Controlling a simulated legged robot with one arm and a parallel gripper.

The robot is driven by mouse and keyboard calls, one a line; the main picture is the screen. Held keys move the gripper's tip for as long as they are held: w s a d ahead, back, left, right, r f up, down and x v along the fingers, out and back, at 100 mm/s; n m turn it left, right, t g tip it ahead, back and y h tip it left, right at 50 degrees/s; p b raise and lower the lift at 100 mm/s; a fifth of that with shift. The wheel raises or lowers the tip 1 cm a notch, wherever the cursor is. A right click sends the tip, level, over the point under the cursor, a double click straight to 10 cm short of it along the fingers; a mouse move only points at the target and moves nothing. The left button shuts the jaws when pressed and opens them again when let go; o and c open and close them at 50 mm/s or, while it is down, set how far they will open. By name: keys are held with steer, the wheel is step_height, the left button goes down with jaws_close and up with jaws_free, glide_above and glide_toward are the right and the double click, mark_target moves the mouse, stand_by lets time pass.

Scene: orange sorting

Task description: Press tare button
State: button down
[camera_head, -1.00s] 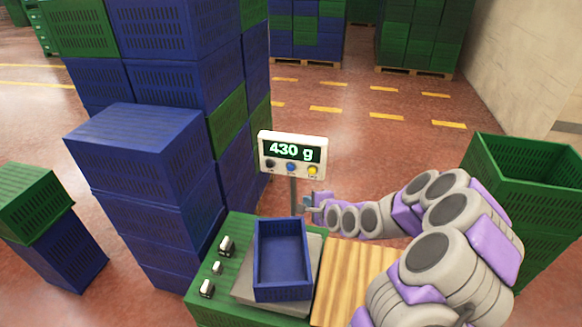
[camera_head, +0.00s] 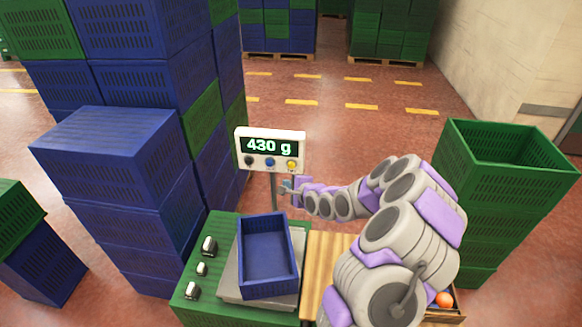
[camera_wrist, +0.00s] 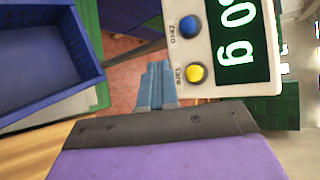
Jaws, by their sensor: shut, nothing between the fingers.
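The scale display (camera_head: 270,147) stands on a post behind the scale and reads "430 g". It has a dark button, a blue button and a yellow button in a row below the digits. In the wrist view the yellow button (camera_wrist: 195,73) is labelled "Tare" and the blue button (camera_wrist: 190,27) "Zero". My gripper (camera_head: 287,187) is shut and empty, just below the yellow button. In the wrist view its fingertips (camera_wrist: 157,70) are beside the yellow button, with a visible gap. An empty blue crate (camera_head: 267,257) sits on the scale plate (camera_head: 231,283).
Tall stacks of blue crates (camera_head: 110,165) and green crates stand to the left. Stacked green crates (camera_head: 500,175) stand to the right. A wooden board (camera_head: 318,262) is beside the scale, and an orange (camera_head: 444,299) lies in a box at lower right.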

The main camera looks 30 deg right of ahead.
mark_target(291, 165)
steer(key=w+d+p, duration=0.2)
steer(key=w+p, duration=0.1)
steer(key=w+d+p, duration=0.1)
steer(key=p, duration=0.1)
steer(key=shift+w, duration=0.25)
steer(key=shift+w+d+r+p, duration=0.15)
steer(key=shift+w+r+p, duration=0.1)
steer(key=shift+p, duration=0.7)
stand_by(1.4)
steer(key=shift+w+d+f+p, duration=0.1)
steer(key=shift+w+d+p, duration=0.35)
steer(key=shift+p, duration=0.25)
stand_by(1.0)
steer(key=shift+a, duration=0.1)
steer(key=shift+s+a, duration=0.55)
steer(key=shift+s, duration=0.2)
